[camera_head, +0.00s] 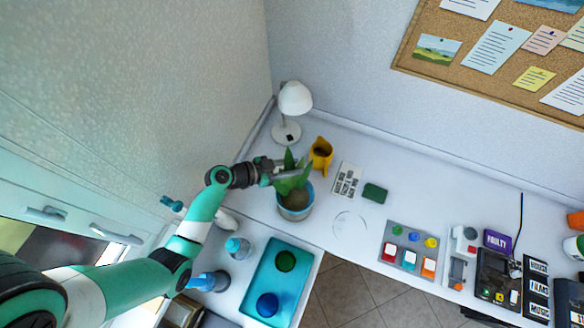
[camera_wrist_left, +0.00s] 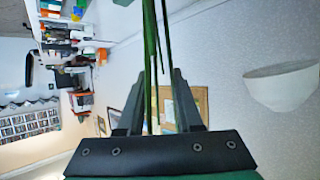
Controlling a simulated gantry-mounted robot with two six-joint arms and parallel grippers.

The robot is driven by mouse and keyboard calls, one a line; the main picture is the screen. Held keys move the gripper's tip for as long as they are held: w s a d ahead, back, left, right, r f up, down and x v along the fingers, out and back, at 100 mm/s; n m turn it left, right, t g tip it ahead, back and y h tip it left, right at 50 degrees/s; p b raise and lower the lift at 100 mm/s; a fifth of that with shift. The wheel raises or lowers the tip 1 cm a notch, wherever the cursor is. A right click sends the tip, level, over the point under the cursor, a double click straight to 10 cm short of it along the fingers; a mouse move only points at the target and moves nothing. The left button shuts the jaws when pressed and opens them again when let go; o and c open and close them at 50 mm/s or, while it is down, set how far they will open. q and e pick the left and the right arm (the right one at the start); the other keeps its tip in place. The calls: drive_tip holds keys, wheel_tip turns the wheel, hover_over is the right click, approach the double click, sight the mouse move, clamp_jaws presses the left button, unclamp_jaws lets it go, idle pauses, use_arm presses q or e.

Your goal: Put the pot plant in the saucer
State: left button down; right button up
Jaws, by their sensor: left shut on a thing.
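The pot plant (camera_head: 296,211) has green leaves and a grey-blue pot and appears upright on the left part of the white desk. I cannot tell whether the pot touches the desk. My left gripper (camera_head: 282,172) is at the leaves above the pot and is shut on the plant. In the left wrist view, long green leaves (camera_wrist_left: 150,45) run between the fingers of the gripper (camera_wrist_left: 158,80); the pot is hidden there. The saucer, a pale round outline (camera_head: 350,225), lies empty on the desk to the right of the pot. My right gripper is not in view.
A white lamp (camera_head: 294,99) and a yellow jug (camera_head: 321,155) stand behind the plant. A dark green block (camera_head: 375,193) and a printed card (camera_head: 347,180) lie behind the saucer. A blue tray (camera_head: 262,271) is in front; a coloured-button panel (camera_head: 409,248) is to the right.

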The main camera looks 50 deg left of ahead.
use_arm(q)
drive_tip(key=shift+f+b, duration=0.75)
drive_tip(key=shift+f, duration=0.45)
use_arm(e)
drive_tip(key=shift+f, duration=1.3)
use_arm(q)
drive_tip(key=shift+f, duration=0.1)
drive_tip(key=shift+f, duration=0.1)
drive_tip(key=c, duration=0.6)
unclamp_jaws()
drive_tip(key=shift+d, duration=0.1)
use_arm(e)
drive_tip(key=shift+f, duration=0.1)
use_arm(q)
drive_tip(key=shift+o, duration=0.2)
